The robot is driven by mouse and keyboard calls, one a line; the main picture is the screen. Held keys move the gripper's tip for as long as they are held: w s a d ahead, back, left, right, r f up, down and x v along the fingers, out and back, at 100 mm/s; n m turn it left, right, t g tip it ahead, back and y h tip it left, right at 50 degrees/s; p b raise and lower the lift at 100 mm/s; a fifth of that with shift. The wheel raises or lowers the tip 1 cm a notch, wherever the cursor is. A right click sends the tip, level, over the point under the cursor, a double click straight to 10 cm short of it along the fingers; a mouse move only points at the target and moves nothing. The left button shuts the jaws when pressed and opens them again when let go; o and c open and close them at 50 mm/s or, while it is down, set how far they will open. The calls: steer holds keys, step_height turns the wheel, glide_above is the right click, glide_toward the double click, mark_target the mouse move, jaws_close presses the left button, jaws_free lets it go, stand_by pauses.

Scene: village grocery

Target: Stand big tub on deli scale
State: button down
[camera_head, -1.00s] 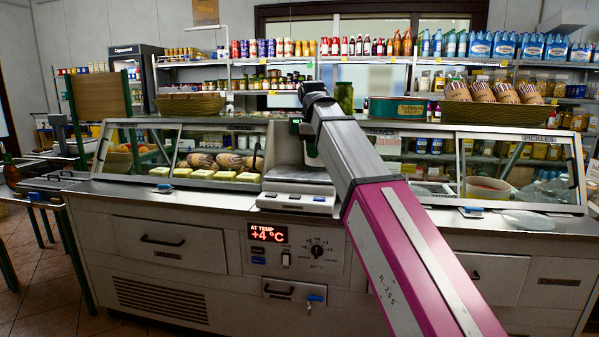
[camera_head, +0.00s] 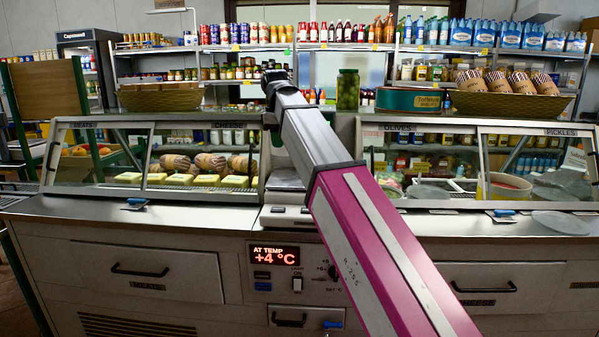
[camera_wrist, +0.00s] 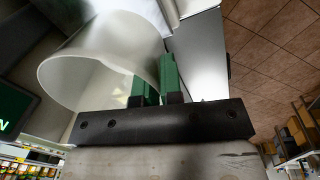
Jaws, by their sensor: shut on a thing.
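In the wrist view my gripper (camera_wrist: 155,88) has its green fingers shut on the wall of a whitish, translucent big tub (camera_wrist: 85,60). The tub's open rim faces the camera, and it looks tilted in this view. In the head view my arm hides the gripper and the tub. The deli scale (camera_head: 286,181) stands at the middle of the counter, with its pale platform and front partly behind my arm. I cannot tell whether the tub touches the scale.
A jar (camera_head: 347,90), a green tin (camera_head: 408,101) and baskets (camera_head: 160,99) stand on top. Clear round lids (camera_head: 560,222) lie on the counter's right.

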steer(key=w+d+f, duration=0.4)
steer(key=w+d, duration=0.1)
steer(key=w+d+f, duration=0.2)
steer(key=d, duration=0.1)
steer(key=shift+w+d+f, duration=0.25)
steer(key=shift+f, duration=0.15)
step_height(320, 180, down, 4)
steer(key=shift+f, duration=0.1)
steer(key=c, duration=1.7)
jaws_free()
steer(key=o, duration=0.4)
steer(key=r, duration=0.8)
steer(key=s+r, duration=0.1)
steer(key=r, duration=0.3)
steer(key=shift+a+r, duration=0.1)
steer(key=shift+a, duration=0.05)
